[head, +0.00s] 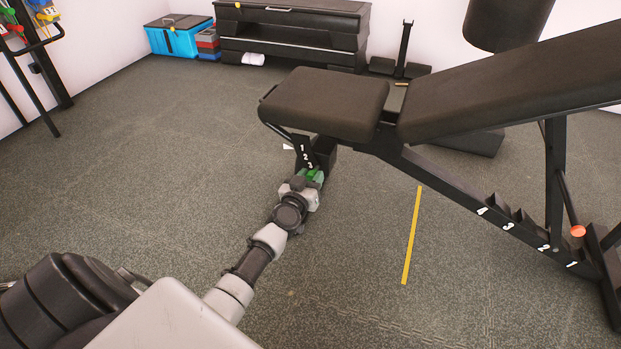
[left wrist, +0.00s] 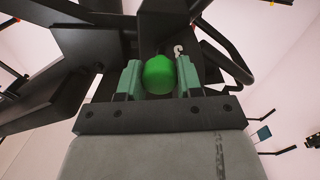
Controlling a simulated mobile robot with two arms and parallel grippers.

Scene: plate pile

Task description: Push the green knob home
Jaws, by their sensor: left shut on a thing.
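The green knob (left wrist: 159,75) sits on the black frame under the seat end of the weight bench. In the left wrist view it is between the two green-grey fingers of my left gripper (left wrist: 159,80), which is shut on it. In the head view my left gripper (head: 307,179) is at the bench's seat post, just below the white numbers 1, 2 and 3; the knob is mostly hidden there by the gripper. I cannot tell how far in the knob sits. My right gripper is not in view.
The bench's seat pad (head: 328,103) overhangs just above my left gripper. The sloping backrest (head: 510,80) and a numbered rail with an orange knob (head: 577,231) are to the right. A yellow strip (head: 411,235) marks the floor. Open floor lies left of the bench.

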